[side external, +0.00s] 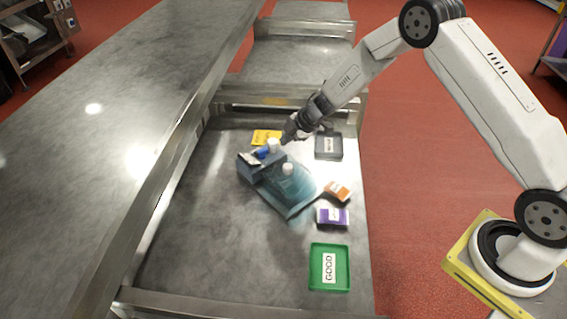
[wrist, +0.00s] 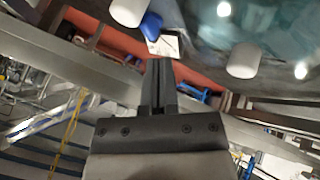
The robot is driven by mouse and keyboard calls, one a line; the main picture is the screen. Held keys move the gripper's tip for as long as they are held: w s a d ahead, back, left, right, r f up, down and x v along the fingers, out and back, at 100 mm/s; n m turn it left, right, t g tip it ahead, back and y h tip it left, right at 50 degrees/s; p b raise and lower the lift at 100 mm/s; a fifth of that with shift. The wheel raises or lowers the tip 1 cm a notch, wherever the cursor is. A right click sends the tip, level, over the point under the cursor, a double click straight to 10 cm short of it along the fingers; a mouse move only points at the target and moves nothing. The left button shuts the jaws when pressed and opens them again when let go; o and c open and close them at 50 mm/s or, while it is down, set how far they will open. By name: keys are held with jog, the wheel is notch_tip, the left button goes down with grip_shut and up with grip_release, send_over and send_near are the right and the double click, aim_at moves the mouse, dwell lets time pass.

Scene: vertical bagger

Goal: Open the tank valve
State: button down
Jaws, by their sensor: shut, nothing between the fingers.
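The tank (side external: 296,184) is a teal, glassy domed body on a blue-grey base in the middle of the metal tray. A small blue part (side external: 262,153), possibly the valve handle, sits at its upper left beside a white cylinder (side external: 273,145). A second white cylinder (side external: 288,168) stands on the dome. In the wrist view the blue part (wrist: 151,26) and a white label (wrist: 165,46) show just beyond my fingertips, and the dome (wrist: 205,30) fills the upper right. My gripper (side external: 287,138) is shut and empty, close to the upper white cylinder; contact cannot be told.
A yellow card (side external: 266,136) and a dark bin (side external: 328,155) lie behind the tank. An orange box (side external: 338,191), a purple box (side external: 333,217) and a green GOOD bin (side external: 314,268) are to the right. Raised metal rails (side external: 160,205) edge the tray; its front left is clear.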

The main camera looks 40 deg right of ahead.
aim_at(274, 143)
jog(key=shift+x, duration=3.7)
jog(key=shift+w+d, duration=0.25)
jog(key=shift+w, duration=0.35)
jog(key=shift+d+r, duration=0.1)
jog(key=shift+d, duration=0.1)
jog(key=shift+w+d, duration=0.45)
jog(key=shift+d, duration=0.25)
jog(key=shift+r, duration=0.15)
